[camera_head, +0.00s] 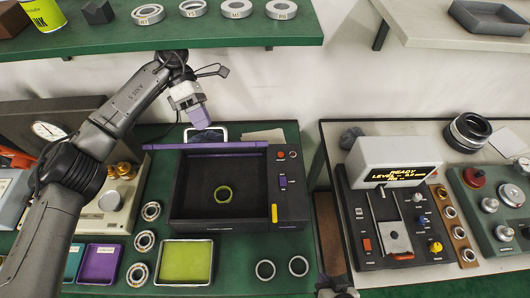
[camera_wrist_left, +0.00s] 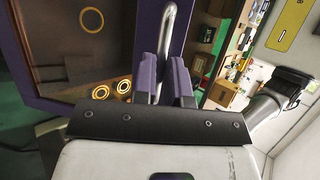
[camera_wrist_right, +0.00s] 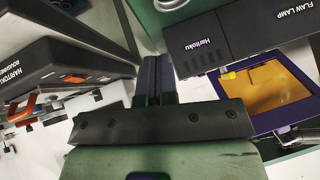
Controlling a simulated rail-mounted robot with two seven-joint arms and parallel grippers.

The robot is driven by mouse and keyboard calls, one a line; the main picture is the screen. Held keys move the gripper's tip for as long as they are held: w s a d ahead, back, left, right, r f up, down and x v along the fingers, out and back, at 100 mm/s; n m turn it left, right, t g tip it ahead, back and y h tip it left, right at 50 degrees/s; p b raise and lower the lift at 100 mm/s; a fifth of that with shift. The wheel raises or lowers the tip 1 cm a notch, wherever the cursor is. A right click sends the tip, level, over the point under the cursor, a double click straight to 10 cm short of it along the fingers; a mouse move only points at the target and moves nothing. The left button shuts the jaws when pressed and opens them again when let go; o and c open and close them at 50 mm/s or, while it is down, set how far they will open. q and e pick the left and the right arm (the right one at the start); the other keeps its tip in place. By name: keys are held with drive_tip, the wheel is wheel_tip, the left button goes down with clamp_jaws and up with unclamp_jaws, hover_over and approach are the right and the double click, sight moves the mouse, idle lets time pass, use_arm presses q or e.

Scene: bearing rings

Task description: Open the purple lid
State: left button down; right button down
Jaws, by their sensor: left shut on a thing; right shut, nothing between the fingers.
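The purple lid (camera_head: 205,147) shows in the head view as a thin purple bar, nearly edge-on, along the back of the dark lamp box (camera_head: 181,200). In the left wrist view, the lid's purple frame (camera_wrist_left: 177,28) surrounds a see-through brown pane. My left gripper (camera_head: 201,123) is at the back of the box, shut on the lid's metal handle (camera_wrist_left: 168,25). My right gripper (camera_wrist_right: 155,65) is shut and empty, with the lid's orange pane (camera_wrist_right: 265,92) to its right in the right wrist view.
Several bearing rings (camera_head: 144,241) lie left of the box, and two more (camera_head: 298,265) in front. A yellow-green tray (camera_head: 185,263) and a purple tray (camera_head: 99,263) are at the front. A shelf (camera_head: 225,35) overhangs the back. A gauge device (camera_head: 394,176) stands right.

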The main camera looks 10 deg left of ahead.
drive_tip(key=w+a+r+m+t+y, duration=0.35)
drive_tip(key=w+a+r+t, duration=0.2)
drive_tip(key=a, duration=0.25)
drive_tip(key=w+a+r+m+t+y, duration=0.3)
drive_tip(key=w+a+r+m+t, duration=0.25)
drive_tip(key=a, duration=0.35)
drive_tip(key=w+a+r+m+t+h, duration=0.2)
drive_tip(key=w+r+m+t+h, duration=0.3)
drive_tip(key=w+r+m, duration=0.3)
drive_tip(key=w+r+t, duration=0.1)
drive_tip(key=w, duration=0.3)
drive_tip(key=shift+w+r+t, duration=0.25)
drive_tip(key=shift+r+t, duration=0.05)
drive_tip(key=shift+r, duration=0.1)
drive_tip(key=shift+a+h, duration=0.1)
drive_tip(key=shift+h, duration=0.15)
use_arm(q)
drive_tip(key=shift+s+d, duration=0.1)
drive_tip(key=shift+d, duration=0.1)
use_arm(e)
drive_tip(key=shift+x, duration=0.95)
use_arm(q)
drive_tip(key=c, duration=1.6)
unclamp_jaws()
use_arm(e)
drive_tip(key=shift+s+r, duration=0.1)
use_arm(q)
drive_tip(key=o, duration=0.4)
drive_tip(key=shift+a, duration=0.2)
drive_tip(key=shift+o, duration=0.2)
